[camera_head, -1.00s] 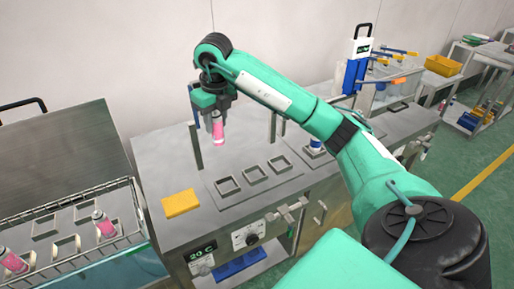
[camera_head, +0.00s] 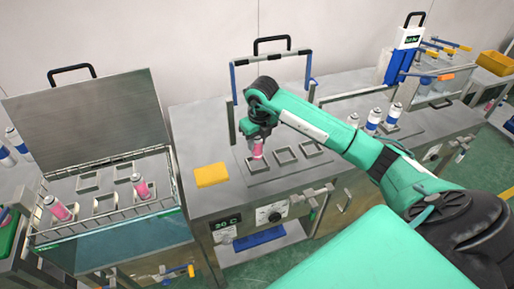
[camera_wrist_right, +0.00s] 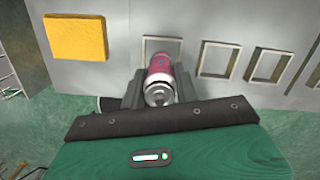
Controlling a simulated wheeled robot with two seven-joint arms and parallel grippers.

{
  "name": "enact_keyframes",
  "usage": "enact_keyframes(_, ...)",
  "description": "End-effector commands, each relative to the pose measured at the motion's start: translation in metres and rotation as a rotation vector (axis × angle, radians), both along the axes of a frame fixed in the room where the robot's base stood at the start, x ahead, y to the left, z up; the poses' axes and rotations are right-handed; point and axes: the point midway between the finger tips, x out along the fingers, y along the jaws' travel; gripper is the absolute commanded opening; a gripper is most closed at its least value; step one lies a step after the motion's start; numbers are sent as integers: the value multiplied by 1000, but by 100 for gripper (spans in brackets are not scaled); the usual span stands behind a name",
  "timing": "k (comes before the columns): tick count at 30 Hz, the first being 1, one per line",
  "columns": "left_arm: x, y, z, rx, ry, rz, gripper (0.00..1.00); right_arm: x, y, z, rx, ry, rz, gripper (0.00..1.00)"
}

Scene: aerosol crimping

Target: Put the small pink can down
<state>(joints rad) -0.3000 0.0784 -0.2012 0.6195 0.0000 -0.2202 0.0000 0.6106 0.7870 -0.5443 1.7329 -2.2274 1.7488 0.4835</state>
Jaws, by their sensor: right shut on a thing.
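The small pink can (camera_head: 257,149) is held in my right gripper (camera_head: 257,140), above the left one of the square holders (camera_head: 257,166) on the middle bench. In the right wrist view the can (camera_wrist_right: 160,75) sits between the fingers (camera_wrist_right: 159,90), its white-and-metal top toward the camera. A square holder (camera_wrist_right: 162,41) shows just beyond it. I cannot tell whether the can's base touches the holder. My left gripper is not in view.
Two empty square holders (camera_head: 286,156) lie to the right of the can. A yellow block (camera_head: 211,175) lies to the left. More pink cans (camera_head: 58,208) stand in the open bath at left. White-and-blue cans (camera_head: 374,121) stand at right.

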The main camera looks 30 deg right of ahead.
Motion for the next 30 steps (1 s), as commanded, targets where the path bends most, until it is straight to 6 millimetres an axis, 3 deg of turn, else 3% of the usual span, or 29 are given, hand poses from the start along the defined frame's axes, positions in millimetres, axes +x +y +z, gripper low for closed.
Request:
enact_keyframes(11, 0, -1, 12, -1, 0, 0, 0, 0, 0, -42, 0, 1, 0, 7)
enact_keyframes(22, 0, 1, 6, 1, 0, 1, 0, 0, 0, -49, -1, -1, 1, 7)
enact_keyframes(23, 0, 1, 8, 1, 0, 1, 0, 0, 0, -47, -1, 0, 1, 37)
enact_keyframes(25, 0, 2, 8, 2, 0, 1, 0, 0, 0, -47, 0, 0, 1, 50)
enact_keyframes(30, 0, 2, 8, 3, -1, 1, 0, 0, 0, -47, 0, 0, 1, 53)
